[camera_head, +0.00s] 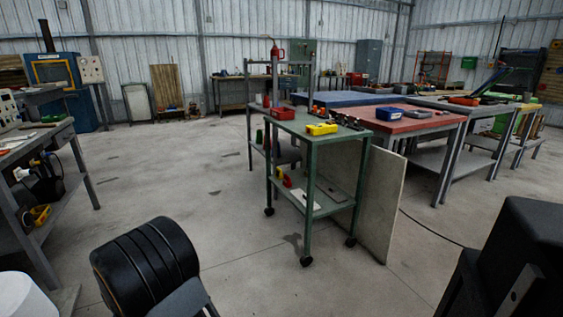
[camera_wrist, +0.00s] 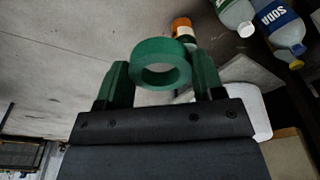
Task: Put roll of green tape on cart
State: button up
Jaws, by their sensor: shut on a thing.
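The roll of green tape (camera_wrist: 161,47) is in the wrist view, a thick dark green ring with its hole facing the camera. My gripper (camera_wrist: 161,70) is shut on it, with one green finger on each side. In the head view, the cart (camera_head: 297,126) stands near the middle, a green metal frame on casters with a top and a lower shelf. The gripper and the roll do not show in the head view.
In the wrist view, a bottle labelled soda (camera_wrist: 282,30), another bottle (camera_wrist: 235,15) and an orange-and-white container (camera_wrist: 182,29) are close by. In the head view, a pale panel (camera_head: 382,200) leans by the cart's right side. Bare floor (camera_head: 190,185) lies left of the cart.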

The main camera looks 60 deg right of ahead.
aim_at(300, 124)
jog(key=z, duration=0.85)
jog(key=i, duration=1.75)
jog(key=z, duration=0.7)
